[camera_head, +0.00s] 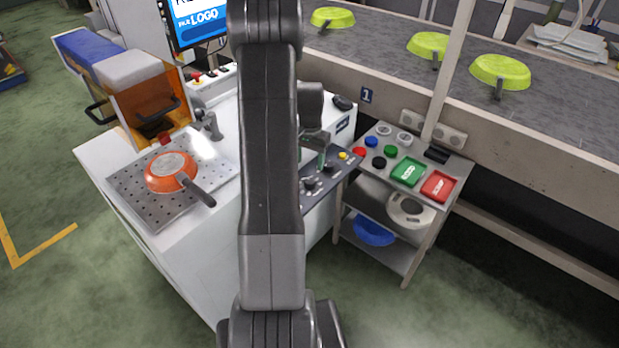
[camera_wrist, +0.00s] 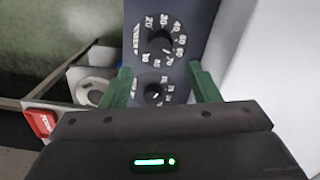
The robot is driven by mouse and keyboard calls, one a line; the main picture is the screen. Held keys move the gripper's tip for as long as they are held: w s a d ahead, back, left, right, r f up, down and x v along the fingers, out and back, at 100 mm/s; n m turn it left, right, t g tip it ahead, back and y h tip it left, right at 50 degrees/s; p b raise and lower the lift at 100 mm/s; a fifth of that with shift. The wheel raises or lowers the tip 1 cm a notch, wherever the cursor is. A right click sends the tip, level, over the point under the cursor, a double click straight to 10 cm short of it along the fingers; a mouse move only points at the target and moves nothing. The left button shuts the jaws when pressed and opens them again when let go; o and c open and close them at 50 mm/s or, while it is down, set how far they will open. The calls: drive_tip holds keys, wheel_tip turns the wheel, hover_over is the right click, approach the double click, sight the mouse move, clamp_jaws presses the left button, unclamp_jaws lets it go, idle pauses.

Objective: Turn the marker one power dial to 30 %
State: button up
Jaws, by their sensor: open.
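A dark control panel (camera_wrist: 185,15) shows in the wrist view with two black dials ringed by white numbers. The upper dial (camera_wrist: 160,42) is larger in view, with marks such as 20, 40 and 60 legible; its pointer setting is too blurred to read. The lower dial (camera_wrist: 154,92) lies partly behind my gripper body. My gripper (camera_wrist: 158,70) is open, its green fingers at either side of the lower dial, with nothing between them that I can see held. In the head view, the panel (camera_head: 318,198) and dials (camera_head: 311,182) sit below my gripper (camera_head: 322,160), partly hidden by my arm.
An orange pan (camera_head: 168,170) lies on a perforated plate (camera_head: 135,200) on the white machine, left. A cart (camera_head: 405,265) with coloured buttons stands right of the panel. Green pans (camera_head: 500,72) sit on the conveyor (camera_head: 560,110) behind. Green floor is open in front.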

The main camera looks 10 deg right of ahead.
sight(310, 180)
wheel_tip(310, 180, down, 8)
drive_tip(key=shift+f, duration=0.25)
drive_tip(key=c, duration=1)
